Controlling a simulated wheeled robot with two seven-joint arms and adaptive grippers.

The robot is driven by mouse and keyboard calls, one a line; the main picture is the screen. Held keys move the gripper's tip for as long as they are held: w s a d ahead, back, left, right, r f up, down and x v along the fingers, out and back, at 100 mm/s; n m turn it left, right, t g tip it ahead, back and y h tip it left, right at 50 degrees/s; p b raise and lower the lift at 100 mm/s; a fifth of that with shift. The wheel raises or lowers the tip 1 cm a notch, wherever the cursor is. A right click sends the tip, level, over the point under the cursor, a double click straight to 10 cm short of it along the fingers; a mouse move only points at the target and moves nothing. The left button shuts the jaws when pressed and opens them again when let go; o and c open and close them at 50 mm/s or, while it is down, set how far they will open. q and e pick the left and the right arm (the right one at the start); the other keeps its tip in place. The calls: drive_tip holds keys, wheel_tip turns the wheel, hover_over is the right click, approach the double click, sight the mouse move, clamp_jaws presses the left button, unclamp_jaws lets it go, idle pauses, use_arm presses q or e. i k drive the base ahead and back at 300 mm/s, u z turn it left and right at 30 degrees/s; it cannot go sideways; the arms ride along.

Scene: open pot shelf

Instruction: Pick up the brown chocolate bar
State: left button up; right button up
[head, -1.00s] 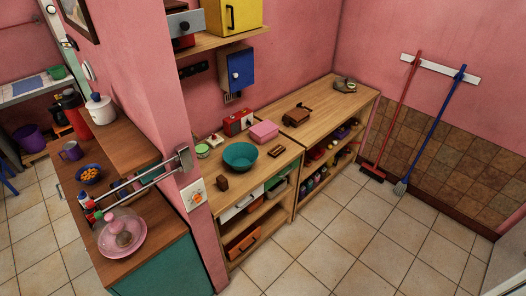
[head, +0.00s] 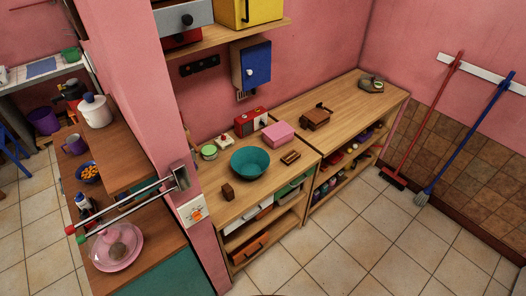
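A small brown segmented bar (head: 290,157), which looks like the chocolate bar, lies flat on the wooden counter (head: 262,187). It is right of the teal bowl (head: 250,162) and just in front of the pink box (head: 278,134), apart from the bowl. A separate small dark brown block (head: 228,191) stands near the counter's front left. Neither of my grippers shows in the head view.
A pink wall end and a rail (head: 125,204) jut out left of the counter. A red device (head: 250,121) and a brown item (head: 316,118) sit farther back. A shelf and a blue cabinet (head: 256,63) hang above. The tiled floor in front is clear.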

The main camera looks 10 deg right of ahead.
sight(291, 157)
drive_tip(key=u, duration=0.1)
drive_tip(key=i, duration=0.9)
drive_tip(key=z, duration=0.25)
